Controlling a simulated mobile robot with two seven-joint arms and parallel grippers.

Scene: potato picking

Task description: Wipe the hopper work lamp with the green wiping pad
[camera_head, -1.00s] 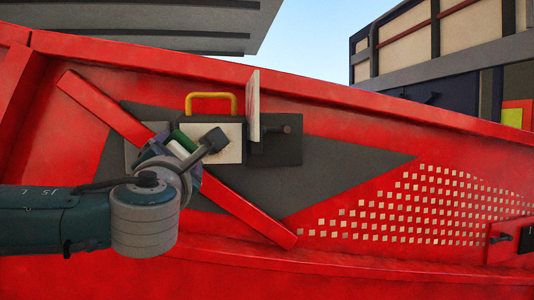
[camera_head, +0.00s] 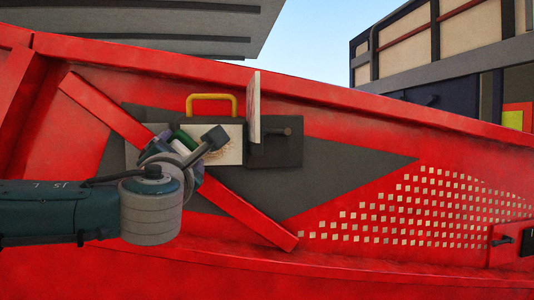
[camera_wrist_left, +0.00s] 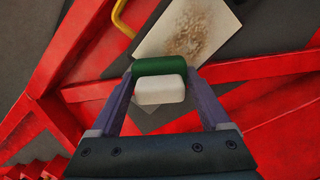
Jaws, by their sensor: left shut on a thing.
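The lamp's pale face (camera_head: 234,145), with a brown speckled dirt patch, is set on the red machine wall below a yellow handle (camera_head: 211,97). In the left wrist view the face (camera_wrist_left: 205,18) is tilted, with the dirt near its middle. My left gripper (camera_wrist_left: 160,80) is shut on the green wiping pad (camera_wrist_left: 160,66), which has a white block on its near side. The green pad (camera_head: 183,139) also shows at the face's left edge in the head view. I cannot tell whether it touches. My left wrist partly hides the face's lower left. My right gripper is not in view.
A pale upright panel (camera_head: 253,107) sticks out right of the lamp face, beside a dark box (camera_head: 288,151) with a knob. A red diagonal bar (camera_head: 105,108) crosses the wall behind my gripper. A perforated area (camera_head: 420,215) lies to the right.

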